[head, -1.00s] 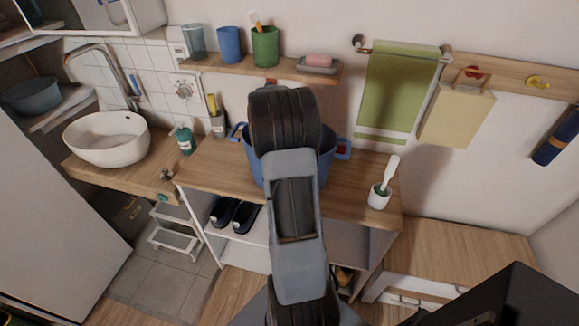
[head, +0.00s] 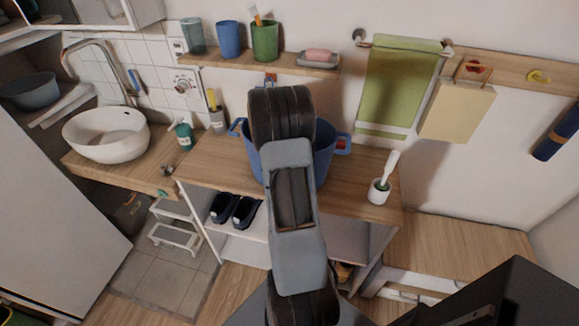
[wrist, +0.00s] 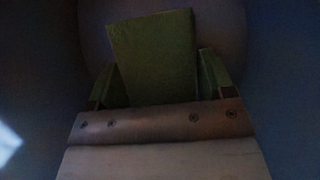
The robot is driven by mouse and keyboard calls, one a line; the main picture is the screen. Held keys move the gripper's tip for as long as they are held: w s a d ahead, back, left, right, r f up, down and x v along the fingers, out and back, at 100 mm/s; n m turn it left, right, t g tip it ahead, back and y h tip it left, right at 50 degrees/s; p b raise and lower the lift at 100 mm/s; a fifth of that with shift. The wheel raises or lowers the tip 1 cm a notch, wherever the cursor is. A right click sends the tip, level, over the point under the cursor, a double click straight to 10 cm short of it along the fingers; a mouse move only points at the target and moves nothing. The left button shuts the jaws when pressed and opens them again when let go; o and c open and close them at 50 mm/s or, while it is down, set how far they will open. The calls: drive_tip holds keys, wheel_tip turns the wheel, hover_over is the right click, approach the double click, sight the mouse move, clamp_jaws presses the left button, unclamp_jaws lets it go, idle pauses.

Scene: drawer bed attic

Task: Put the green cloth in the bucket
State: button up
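The blue bucket (head: 324,160) stands upright on the wooden counter, partly hidden behind my arm. My gripper is hidden in the head view, where my arm reaches over the bucket. In the wrist view, my gripper (wrist: 158,75) is surrounded by dark blue walls, which look like the inside of the bucket. The green cloth (wrist: 155,58) is a flat green piece between the two fingers. Both fingers lie against its side edges, so they appear shut on it. The picture is dark, and the cloth's contact with the bucket's bottom cannot be told.
A brush in a white holder (head: 379,191) stands right of the bucket. A soap bottle (head: 184,135) and sink (head: 105,136) are left. A cup shelf (head: 262,63) is above.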

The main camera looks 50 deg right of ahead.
drive_tip(key=o, duration=0.4)
drive_tip(key=v, duration=1.2)
drive_tip(key=shift+r, duration=0.15)
